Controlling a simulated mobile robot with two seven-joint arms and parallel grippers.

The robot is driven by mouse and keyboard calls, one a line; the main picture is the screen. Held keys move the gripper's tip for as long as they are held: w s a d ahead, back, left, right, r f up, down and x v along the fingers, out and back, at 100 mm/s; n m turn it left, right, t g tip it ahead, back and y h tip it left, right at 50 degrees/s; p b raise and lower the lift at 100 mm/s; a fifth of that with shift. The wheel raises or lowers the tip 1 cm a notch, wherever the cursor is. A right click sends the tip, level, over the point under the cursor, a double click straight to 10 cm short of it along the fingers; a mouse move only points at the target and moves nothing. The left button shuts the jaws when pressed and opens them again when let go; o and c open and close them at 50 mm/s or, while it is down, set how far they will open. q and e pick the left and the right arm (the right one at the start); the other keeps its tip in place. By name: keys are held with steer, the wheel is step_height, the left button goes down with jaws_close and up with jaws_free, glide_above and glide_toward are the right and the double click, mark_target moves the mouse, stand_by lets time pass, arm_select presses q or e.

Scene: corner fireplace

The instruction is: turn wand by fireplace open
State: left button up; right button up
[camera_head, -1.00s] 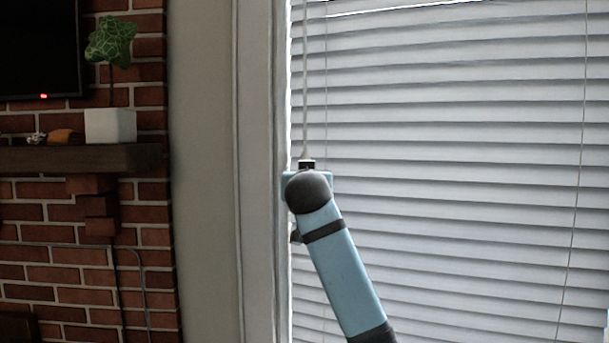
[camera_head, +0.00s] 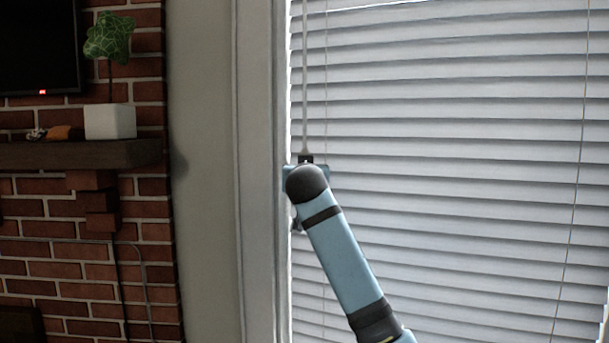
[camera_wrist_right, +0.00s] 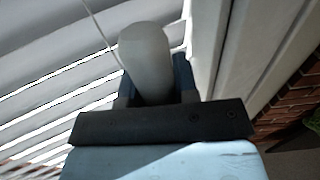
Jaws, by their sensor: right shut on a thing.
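The wand (camera_head: 305,85) is a thin pale rod. It hangs upright along the left edge of the window blind (camera_head: 450,150). My right gripper (camera_head: 305,160) is at the wand's lower part, mostly hidden behind my own wrist in the head view. In the right wrist view the wand (camera_wrist_right: 147,58) looks like a thick pale rounded rod between the two dark fingers of the right gripper (camera_wrist_right: 153,85), which is shut on it. The blind's slats are tilted, with bright gaps between them in the wrist view. My left gripper is not in view.
A window frame (camera_head: 258,170) runs just left of the wand. Further left is a brick wall with a dark mantel (camera_head: 75,154), holding a potted plant in a white pot (camera_head: 110,121). A thin cord (camera_head: 578,170) hangs at the blind's right.

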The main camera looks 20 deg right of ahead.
steer(key=shift+m+h, duration=0.3)
steer(key=shift+h, duration=0.1)
steer(key=shift+s+d+m+g+h+p, duration=0.15)
steer(key=shift+s+d+m+g+h, duration=0.1)
steer(key=shift+m+g+h, duration=2.3)
steer(key=shift+s+d+m+g+h+p, duration=0.1)
steer(key=shift+s+m+g+h, duration=0.15)
steer(key=shift+m+g+h, duration=2.3)
steer(key=shift+s+d+m+g+h+p, duration=0.2)
steer(key=shift+m+g+h, duration=0.8)
steer(key=shift+m+g, duration=1.8)
steer(key=shift+s+n+g, duration=0.1)
steer(key=shift+n+g, duration=0.5)
steer(key=shift+g, duration=0.5)
steer(key=o, duration=0.9)
steer(key=shift+d, duration=0.1)
